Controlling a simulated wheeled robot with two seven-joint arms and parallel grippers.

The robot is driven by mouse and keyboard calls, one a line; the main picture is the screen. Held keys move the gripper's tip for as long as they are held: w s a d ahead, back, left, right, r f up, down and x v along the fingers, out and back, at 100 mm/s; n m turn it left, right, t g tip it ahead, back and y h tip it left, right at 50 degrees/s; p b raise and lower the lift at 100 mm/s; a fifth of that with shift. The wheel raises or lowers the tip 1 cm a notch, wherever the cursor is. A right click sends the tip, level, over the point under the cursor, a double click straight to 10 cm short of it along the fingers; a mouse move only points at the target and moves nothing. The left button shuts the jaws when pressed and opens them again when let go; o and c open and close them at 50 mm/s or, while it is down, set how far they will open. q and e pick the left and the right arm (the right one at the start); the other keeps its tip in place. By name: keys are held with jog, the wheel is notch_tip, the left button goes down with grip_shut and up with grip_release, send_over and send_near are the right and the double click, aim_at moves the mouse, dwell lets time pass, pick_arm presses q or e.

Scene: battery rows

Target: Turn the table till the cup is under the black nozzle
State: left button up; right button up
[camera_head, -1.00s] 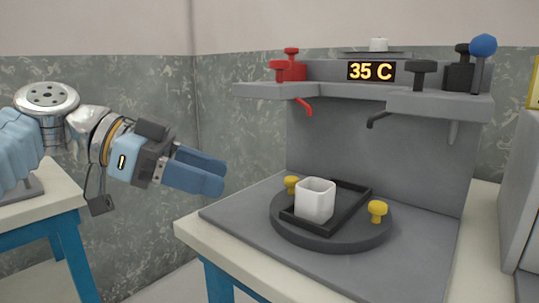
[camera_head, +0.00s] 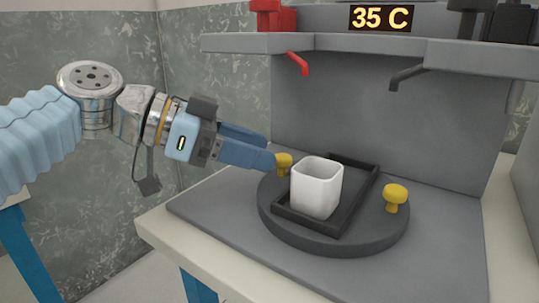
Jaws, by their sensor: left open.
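The white cup (camera_head: 316,188) stands upright in a black rectangular frame (camera_head: 361,190) on the dark round turntable (camera_head: 370,241). The cup is at the front left of the frame. The turntable has a yellow knob (camera_head: 283,163) at its back left and another yellow knob (camera_head: 396,197) at its right. The black nozzle (camera_head: 408,77) hangs from the shelf, behind and to the right of the cup. The red nozzle (camera_head: 295,61) hangs to its left. My left gripper (camera_head: 272,160) is open, its blue fingers at the left knob; contact cannot be told. My right gripper is not in view.
A grey shelf (camera_head: 351,43) with a lit "35 C" display (camera_head: 381,18) overhangs the turntable. A red valve (camera_head: 270,17) stands on it. The grey base plate (camera_head: 214,208) is bare at the front left. A grey box stands at the right edge.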

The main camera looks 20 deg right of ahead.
aim_at(271, 176)
pick_arm(q)
jog(key=shift+x, duration=1.5)
grip_shut()
